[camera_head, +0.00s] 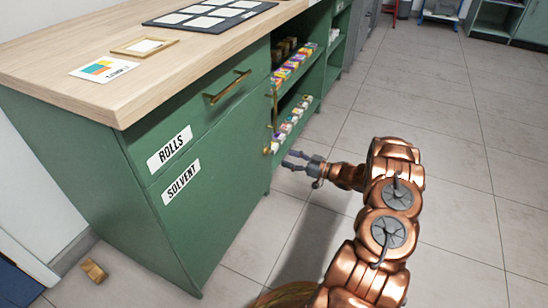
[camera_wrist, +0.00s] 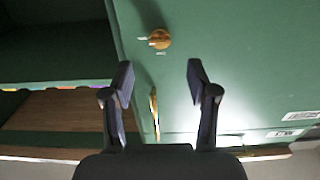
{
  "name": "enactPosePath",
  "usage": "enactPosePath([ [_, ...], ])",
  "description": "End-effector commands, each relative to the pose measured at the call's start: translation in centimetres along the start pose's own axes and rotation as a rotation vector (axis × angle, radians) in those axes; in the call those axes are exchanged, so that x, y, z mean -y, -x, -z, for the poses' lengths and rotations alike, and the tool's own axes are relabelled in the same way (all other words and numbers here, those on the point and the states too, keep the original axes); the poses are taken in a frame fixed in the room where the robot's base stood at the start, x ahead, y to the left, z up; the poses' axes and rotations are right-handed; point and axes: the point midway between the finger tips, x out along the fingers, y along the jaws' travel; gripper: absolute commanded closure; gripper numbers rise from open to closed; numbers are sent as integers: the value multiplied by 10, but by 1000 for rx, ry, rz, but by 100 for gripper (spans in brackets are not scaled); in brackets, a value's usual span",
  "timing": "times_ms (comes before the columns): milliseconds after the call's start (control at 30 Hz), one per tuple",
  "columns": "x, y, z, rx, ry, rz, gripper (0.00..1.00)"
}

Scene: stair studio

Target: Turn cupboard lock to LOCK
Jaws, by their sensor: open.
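The green cupboard door (camera_head: 222,190) carries a SOLVENT label. A small brass lock knob (camera_head: 267,150) sits near the door's right edge. In the wrist view the round knob (camera_wrist: 159,39) has small pale markings around it, too small to read, so its setting cannot be told. My gripper (camera_head: 293,160) is open and empty, just to the right of the door and pointing at it. In the wrist view its two fingers (camera_wrist: 158,85) are spread, with the knob showing ahead between them, apart from both.
A thin upright brass handle (camera_head: 275,108) is above the knob. A drawer labelled ROLLS (camera_head: 168,148) has a brass handle (camera_head: 228,87). Open shelves (camera_head: 302,95) with small coloured boxes stand beside the door. A wooden block (camera_head: 94,271) lies on the floor. The tiled floor at right is clear.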

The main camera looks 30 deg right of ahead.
Motion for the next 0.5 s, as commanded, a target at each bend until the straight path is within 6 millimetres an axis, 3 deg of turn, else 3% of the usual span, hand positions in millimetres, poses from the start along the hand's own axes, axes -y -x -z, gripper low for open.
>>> enactPosePath([
  [300,1,-47,-1,0,1,4,41],
  [500,1,-65,-1,0,1,2,41],
])
